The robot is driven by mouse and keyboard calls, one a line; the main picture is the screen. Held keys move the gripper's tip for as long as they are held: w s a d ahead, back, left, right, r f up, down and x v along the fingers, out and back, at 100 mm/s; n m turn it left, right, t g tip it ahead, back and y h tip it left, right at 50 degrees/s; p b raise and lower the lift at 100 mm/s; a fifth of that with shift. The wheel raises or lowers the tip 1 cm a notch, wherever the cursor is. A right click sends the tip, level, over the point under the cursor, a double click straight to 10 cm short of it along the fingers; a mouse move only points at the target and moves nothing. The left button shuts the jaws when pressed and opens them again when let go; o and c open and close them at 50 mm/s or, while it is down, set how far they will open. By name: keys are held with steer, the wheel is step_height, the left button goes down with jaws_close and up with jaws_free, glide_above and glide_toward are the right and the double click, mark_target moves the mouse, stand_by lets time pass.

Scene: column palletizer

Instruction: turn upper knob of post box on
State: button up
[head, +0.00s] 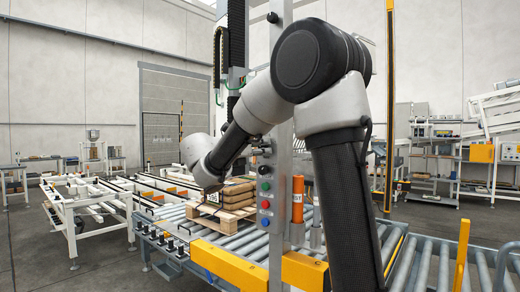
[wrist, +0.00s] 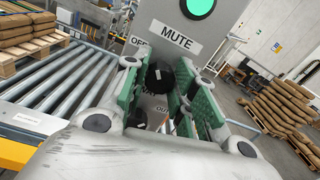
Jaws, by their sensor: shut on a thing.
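The grey post box (wrist: 160,14) fills the top middle of the wrist view, with a green lamp (wrist: 198,6), a "MUTE" label and an "OFF" label partly hidden by a finger. A black knob (wrist: 160,79) with a small pale mark sits below the "MUTE" label. My gripper (wrist: 161,70) is shut on this knob, with its green-padded fingers at either side. The lower part of the box is mostly hidden by the fingers. In the head view, the post carries green, blue and red buttons (head: 265,204), and my gripper is hard to make out there.
A roller conveyor (wrist: 62,85) runs left of the box, with a pallet of sacks (wrist: 28,38) on it. More stacked sacks (wrist: 285,105) stand on the floor at right. An orange cylinder (head: 298,199) is beside the post. Yellow guards (head: 228,265) line the conveyor's front.

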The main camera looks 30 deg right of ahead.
steer(key=shift+s+m+y, duration=0.1)
steer(key=shift+m+y, duration=0.2)
steer(key=shift+m, duration=7.1)
steer(key=shift+f, duration=0.1)
steer(key=o, duration=1.1)
steer(key=shift+c, duration=0.2)
steer(key=v, duration=1.2)
steer(key=shift+s+d, duration=0.1)
steer(key=shift+s, duration=0.05)
